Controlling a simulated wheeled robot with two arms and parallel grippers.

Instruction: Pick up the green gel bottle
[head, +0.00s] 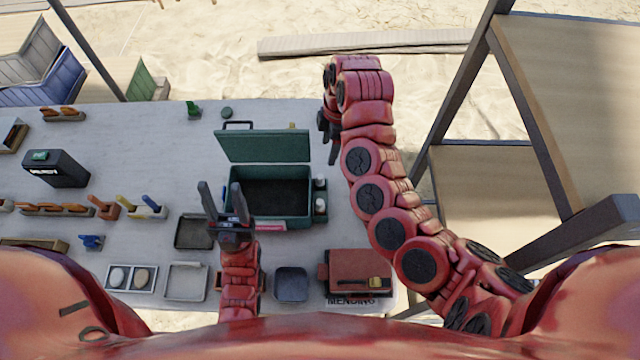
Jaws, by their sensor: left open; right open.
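A small green upright item (193,109) stands at the back of the table and may be the green gel bottle; it is too small to be sure. A dark green round item (227,113) sits just right of it. My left gripper (220,189) is open and empty, its two fingers pointing away from me over the front left of the open green case (298,222). Both green items are well beyond its fingertips. My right gripper (333,146) is at the table's back right, beyond the case's right side, partly hidden by its own arm; nothing shows in it.
The case's raised lid (262,146) stands between my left gripper and the back. Small bottles (320,184) sit at its right side. Trays (185,282), a black box (55,168) and tool racks (60,210) fill the left and front. The back left tabletop is mostly clear.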

